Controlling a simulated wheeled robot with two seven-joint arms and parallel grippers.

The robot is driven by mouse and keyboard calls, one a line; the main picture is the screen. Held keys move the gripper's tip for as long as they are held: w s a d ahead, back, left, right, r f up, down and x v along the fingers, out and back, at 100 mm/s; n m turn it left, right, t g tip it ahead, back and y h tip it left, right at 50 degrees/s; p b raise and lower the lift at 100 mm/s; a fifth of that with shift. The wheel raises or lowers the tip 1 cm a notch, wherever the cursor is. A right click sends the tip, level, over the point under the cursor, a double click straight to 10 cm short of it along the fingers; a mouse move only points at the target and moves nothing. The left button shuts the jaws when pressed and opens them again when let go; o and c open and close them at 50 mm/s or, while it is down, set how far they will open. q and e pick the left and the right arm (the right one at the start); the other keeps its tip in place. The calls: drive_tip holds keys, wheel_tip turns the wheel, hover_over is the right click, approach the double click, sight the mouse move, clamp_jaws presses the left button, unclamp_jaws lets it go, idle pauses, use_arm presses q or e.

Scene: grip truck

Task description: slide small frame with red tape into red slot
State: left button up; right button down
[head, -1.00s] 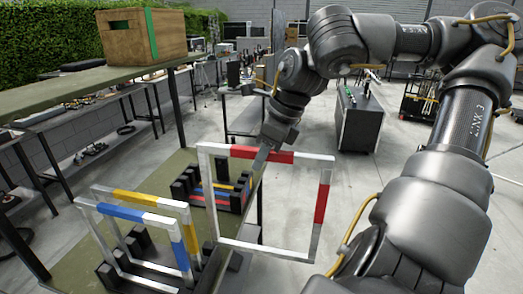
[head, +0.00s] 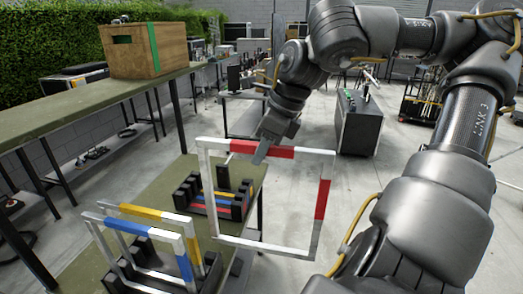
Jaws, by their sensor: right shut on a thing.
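The small frame with red tape (head: 320,200) is a silver square with red bands on its top bar and right side. My right gripper (head: 262,154) is shut on its top bar, near the red band, and holds it upright. The frame hangs in front of and to the right of the slotted black rack (head: 240,204), which has red, blue and yellow strips. The red slot's strip shows partly behind the frame's left side. Whether the frame touches the rack or table cannot be told. My left gripper is not in view.
Frames with blue tape (head: 131,226) and yellow tape (head: 140,212) stand in black holders on the green table (head: 80,264) at lower left. A wooden crate (head: 150,49) sits on a higher green shelf (head: 60,112). Open floor lies to the right.

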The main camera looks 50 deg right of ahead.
drive_tip(key=shift+r+p, duration=1.05)
drive_tip(key=shift+r, duration=0.5)
drive_tip(key=shift+f, duration=0.1)
